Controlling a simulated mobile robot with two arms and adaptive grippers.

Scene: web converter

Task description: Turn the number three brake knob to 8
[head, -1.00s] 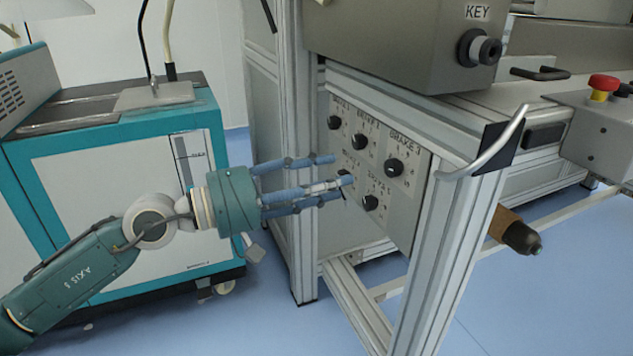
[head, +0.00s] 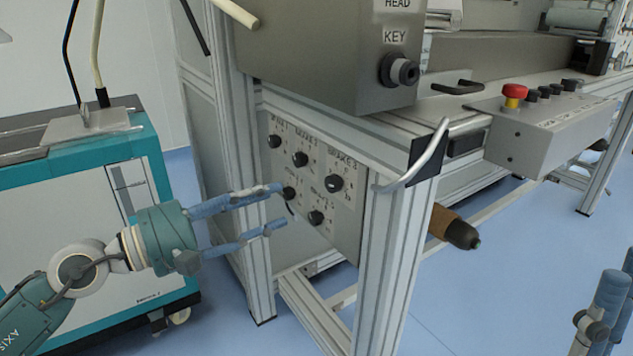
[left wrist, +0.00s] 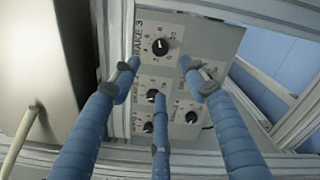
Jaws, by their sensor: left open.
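The brake 3 knob (head: 334,183) is a black round knob at the upper right of the grey panel. It also shows in the left wrist view (left wrist: 160,47), with a pale pointer mark and a dial of numbers; its exact setting is too small to read. My left gripper (head: 278,206) is open and empty, left of this knob in the head view, beside the panel's lower-left knobs. In the left wrist view its fingers (left wrist: 160,72) spread below and either side of the brake 3 knob, apart from it. My right gripper (head: 602,305) shows partly at the lower right, far from the panel.
Several other black knobs share the panel, including one at the bottom (head: 316,218). An aluminium frame post (head: 390,260) and a curved handle (head: 415,160) stand right of it. A teal cabinet (head: 70,225) stands left. A red button (head: 514,91) is further right.

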